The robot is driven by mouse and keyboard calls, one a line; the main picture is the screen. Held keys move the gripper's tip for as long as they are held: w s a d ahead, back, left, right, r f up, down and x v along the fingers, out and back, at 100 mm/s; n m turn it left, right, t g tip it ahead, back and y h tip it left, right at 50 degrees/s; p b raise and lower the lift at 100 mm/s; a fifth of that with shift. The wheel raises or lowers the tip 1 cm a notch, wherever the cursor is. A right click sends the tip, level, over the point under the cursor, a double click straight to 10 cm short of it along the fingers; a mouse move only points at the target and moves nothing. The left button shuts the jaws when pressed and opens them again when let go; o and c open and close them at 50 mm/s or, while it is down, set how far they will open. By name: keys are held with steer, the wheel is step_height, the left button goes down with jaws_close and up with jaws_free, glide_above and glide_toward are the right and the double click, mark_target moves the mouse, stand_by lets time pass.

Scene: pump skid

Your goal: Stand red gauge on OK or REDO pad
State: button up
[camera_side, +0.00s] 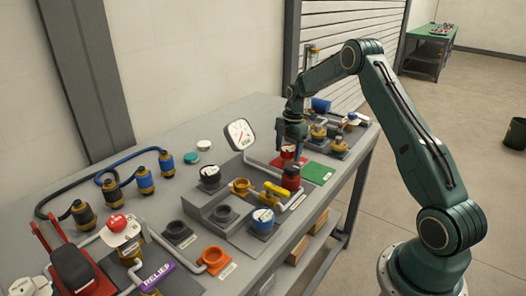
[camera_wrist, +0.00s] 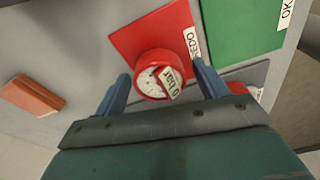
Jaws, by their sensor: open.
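The red gauge (camera_wrist: 148,88) stands on the red REDO pad (camera_wrist: 122,41), its white dial facing up with a small tag reading "0 bar". In the side view the gauge (camera_side: 288,154) is partly hidden under my gripper (camera_side: 291,142). My gripper (camera_wrist: 161,72) is open, one blue finger on each side of the gauge; I cannot tell whether either finger touches it. The green OK pad (camera_wrist: 240,28) is bare beside the red pad, and it also shows in the side view (camera_side: 318,173).
A red part with a dark top (camera_side: 291,178) stands on the grey fixture close to the pads. A big dial gauge (camera_side: 239,134) and a pipe rise to the left. Brass fittings (camera_side: 318,131) stand to the right. A brown block (camera_wrist: 32,95) shows in the wrist view.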

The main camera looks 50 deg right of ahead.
mark_target(291, 147)
steer(key=shift+r, duration=0.15)
step_height(291, 147, up, 12)
steer(key=d, duration=0.1)
steer(key=shift+s+d, duration=0.15)
steer(key=shift+d, duration=0.1)
stand_by(0.7)
